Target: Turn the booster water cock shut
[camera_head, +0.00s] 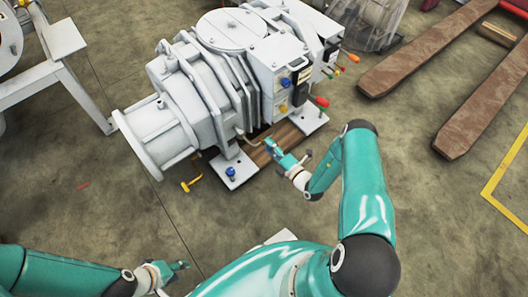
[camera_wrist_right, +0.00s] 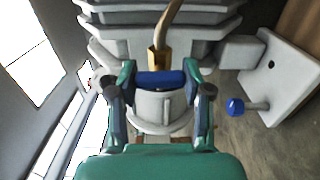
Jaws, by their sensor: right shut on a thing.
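The booster water cock shows in the right wrist view as a blue handle (camera_wrist_right: 160,79) on a brass body (camera_wrist_right: 157,58) with a bent pipe. My right gripper (camera_wrist_right: 160,92) is shut on the blue handle, one finger at each end of it. In the head view my right gripper (camera_head: 275,148) is low beside the grey pump (camera_head: 215,80), above its wooden base, and hides the cock. My left gripper (camera_head: 182,267) is at the lower left, away from the pump; its fingers are too small to judge.
A blue knob (camera_head: 231,171) stands on the pump's foot plate, also in the right wrist view (camera_wrist_right: 236,106). A yellow handle (camera_head: 192,184) is near the floor. Red-handled (camera_head: 321,101) and other coloured controls are on the pump's right side. Brown forks (camera_head: 430,50) lie at right.

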